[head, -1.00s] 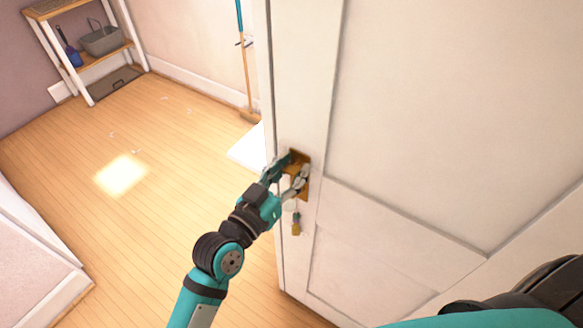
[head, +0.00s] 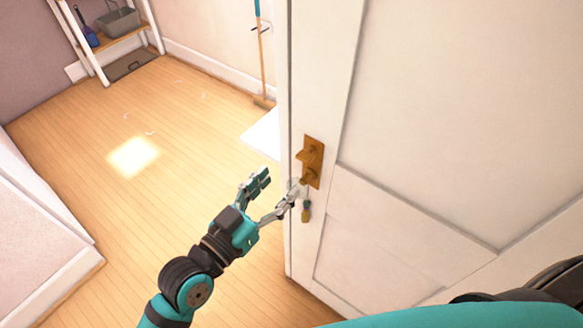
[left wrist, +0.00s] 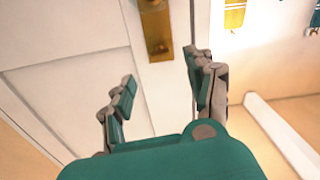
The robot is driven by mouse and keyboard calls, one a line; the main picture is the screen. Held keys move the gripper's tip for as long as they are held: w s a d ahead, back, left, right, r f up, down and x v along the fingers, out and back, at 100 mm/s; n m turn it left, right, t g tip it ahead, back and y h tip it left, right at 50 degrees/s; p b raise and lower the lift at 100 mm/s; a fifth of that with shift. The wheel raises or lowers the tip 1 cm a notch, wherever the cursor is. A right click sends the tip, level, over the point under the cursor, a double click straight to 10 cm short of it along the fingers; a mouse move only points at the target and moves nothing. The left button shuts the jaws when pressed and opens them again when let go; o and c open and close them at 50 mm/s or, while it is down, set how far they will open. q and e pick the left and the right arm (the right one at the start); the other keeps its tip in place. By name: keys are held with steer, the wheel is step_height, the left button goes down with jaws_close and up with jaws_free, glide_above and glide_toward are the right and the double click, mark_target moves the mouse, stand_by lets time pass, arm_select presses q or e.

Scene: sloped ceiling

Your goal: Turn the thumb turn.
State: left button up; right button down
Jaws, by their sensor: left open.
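A white door (head: 440,100) carries a brass plate (head: 313,160) near its left edge. A small brass piece, which looks like the thumb turn (head: 307,156), sticks out from the plate's upper part. A small dark tag with a yellowish end (head: 306,212) hangs below the plate. My left gripper (head: 281,186) is open and empty, to the lower left of the plate. One fingertip overlaps the area below the plate; I cannot tell if it touches. In the left wrist view, the brass plate (left wrist: 157,30) lies beyond the gap between the open fingers (left wrist: 160,70). My right gripper is out of view.
Wooden floor (head: 110,190) lies open left of the door. A shelf (head: 125,35) with a grey bin (head: 118,21) stands at the back left. A broom (head: 261,60) leans at the back wall. A low white wall section (head: 45,245) is at the left.

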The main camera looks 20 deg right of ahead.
arm_select(q)
steer(key=v, duration=0.2)
steer(key=shift+s+a, duration=0.2)
stand_by(0.3)
